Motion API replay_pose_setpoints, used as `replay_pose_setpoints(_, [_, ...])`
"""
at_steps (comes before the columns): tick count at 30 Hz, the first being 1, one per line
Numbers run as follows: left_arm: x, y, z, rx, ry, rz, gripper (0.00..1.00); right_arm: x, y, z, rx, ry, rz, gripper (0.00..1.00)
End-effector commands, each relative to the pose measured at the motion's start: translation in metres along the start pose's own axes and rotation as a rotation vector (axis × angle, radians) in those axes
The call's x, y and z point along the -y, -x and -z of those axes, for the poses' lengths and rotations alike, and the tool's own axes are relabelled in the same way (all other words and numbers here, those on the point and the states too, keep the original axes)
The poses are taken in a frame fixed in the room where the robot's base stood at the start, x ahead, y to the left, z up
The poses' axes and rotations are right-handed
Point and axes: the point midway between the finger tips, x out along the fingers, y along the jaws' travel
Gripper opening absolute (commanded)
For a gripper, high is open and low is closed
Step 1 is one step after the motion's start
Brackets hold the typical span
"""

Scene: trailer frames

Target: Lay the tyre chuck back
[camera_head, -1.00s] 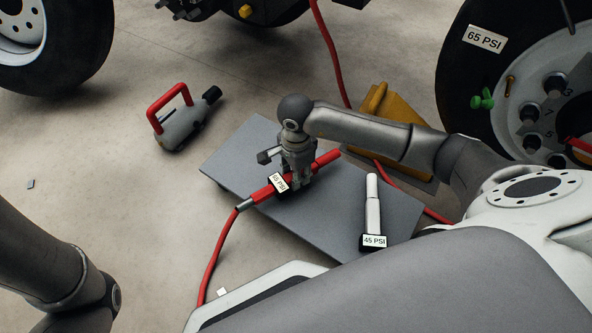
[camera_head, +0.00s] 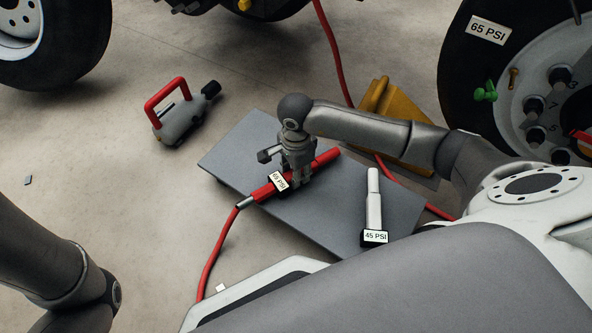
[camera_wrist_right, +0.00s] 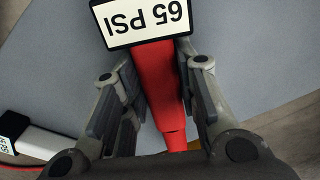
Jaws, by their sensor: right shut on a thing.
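The tyre chuck (camera_head: 325,158) is a red tool with a hose at its near-left end and a "65 PSI" label (camera_head: 279,181). It lies along the grey board (camera_head: 330,222), on or just above its surface; I cannot tell which. My right gripper (camera_head: 296,183) points down over its middle. In the right wrist view the red body (camera_wrist_right: 158,85) runs between the two fingers (camera_wrist_right: 160,110), and the gripper is shut on it. The label shows upside down there. My left arm shows at the lower left, but its gripper is out of view.
A white gauge (camera_head: 373,200) labelled "45 PSI" lies on the board's right part. A grey tool with a red handle (camera_head: 166,94) stands on the floor behind left. A yellow wedge (camera_head: 378,107) and a wheel (camera_head: 470,75) labelled "65 PSI" are at right. Red hoses cross the floor.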

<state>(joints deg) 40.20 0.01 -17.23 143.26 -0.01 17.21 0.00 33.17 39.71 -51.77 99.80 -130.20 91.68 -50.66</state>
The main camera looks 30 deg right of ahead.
Motion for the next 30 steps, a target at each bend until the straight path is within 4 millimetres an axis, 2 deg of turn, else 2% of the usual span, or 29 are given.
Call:
replay_pose_setpoints(6, [-0.001,0.004,0.001,0.001,0.0,0.0,0.53,0.001,-0.004,0.0,0.001,-0.001,0.002,0.0])
replay_pose_setpoints(7, [-0.001,0.003,0.001,0.002,0.0,0.0,0.53,0.001,-0.004,0.0,0.001,-0.001,0.002,0.31])
replay_pose_setpoints(12, [0.0,0.003,0.0,0.003,0.0,0.0,0.53,0.001,-0.004,0.0,0.0,0.0,0.001,0.53])
replay_pose_setpoints(23, [0.001,0.004,-0.001,0.008,-0.001,0.003,0.53,0.0,-0.002,0.0,-0.001,0.0,0.0,0.53])
replay_pose_setpoints(26, [0.0,0.004,-0.001,0.006,-0.001,0.002,0.53,0.001,0.008,0.0,-0.001,0.0,0.002,0.53])
replay_pose_setpoints(30, [0.0,0.003,0.0,0.004,-0.001,0.002,0.53,0.002,0.035,0.001,-0.001,0.0,0.006,0.53])
